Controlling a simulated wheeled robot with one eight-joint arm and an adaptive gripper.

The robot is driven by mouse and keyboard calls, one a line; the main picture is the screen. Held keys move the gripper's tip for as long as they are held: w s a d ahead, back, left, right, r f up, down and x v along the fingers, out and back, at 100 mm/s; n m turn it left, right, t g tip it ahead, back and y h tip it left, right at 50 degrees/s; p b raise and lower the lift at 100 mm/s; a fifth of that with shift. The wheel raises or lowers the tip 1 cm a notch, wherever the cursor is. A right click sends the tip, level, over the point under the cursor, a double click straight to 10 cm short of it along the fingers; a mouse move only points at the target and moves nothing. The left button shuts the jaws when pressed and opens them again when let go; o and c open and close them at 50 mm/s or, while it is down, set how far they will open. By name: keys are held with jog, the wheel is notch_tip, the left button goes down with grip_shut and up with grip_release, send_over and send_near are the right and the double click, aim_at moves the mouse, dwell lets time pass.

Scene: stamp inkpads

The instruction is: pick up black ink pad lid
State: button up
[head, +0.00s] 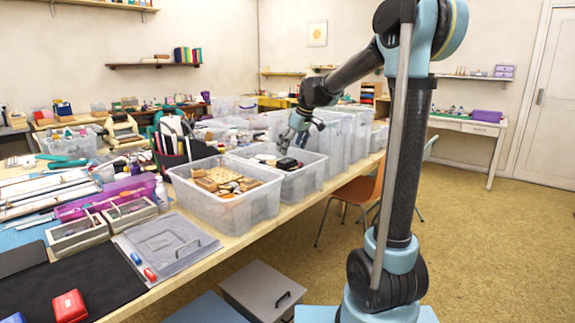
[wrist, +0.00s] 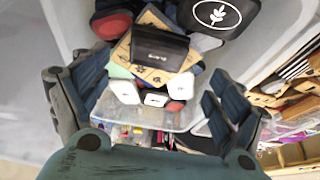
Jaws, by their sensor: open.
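My gripper (head: 297,138) is open above a clear plastic bin (head: 313,178) on the long table. In the wrist view its fingers stand wide apart, and the space midway between them (wrist: 157,82) lies over a pile of stamping items. A black pad or lid (wrist: 155,48) with small pale lettering lies on a tan patterned block, between and beyond the fingertips. Another black lid (wrist: 212,14) with a white leaf emblem lies farther up, partly cut off by the frame edge. A black item (head: 287,163) shows in the bin in the head view. I cannot tell which lid it is. The gripper touches neither lid.
White and red rounded items (wrist: 155,99) lie close below the lettered black pad. A second clear bin (head: 222,204) of wooden blocks stands in front, and taller clear bins (head: 345,135) stand behind. An orange chair (head: 358,190) is beside the table.

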aim_at(287, 161)
jog(key=shift+x, duration=2.75)
jog(key=shift+w+d, duration=0.1)
jog(key=c, duration=0.9)
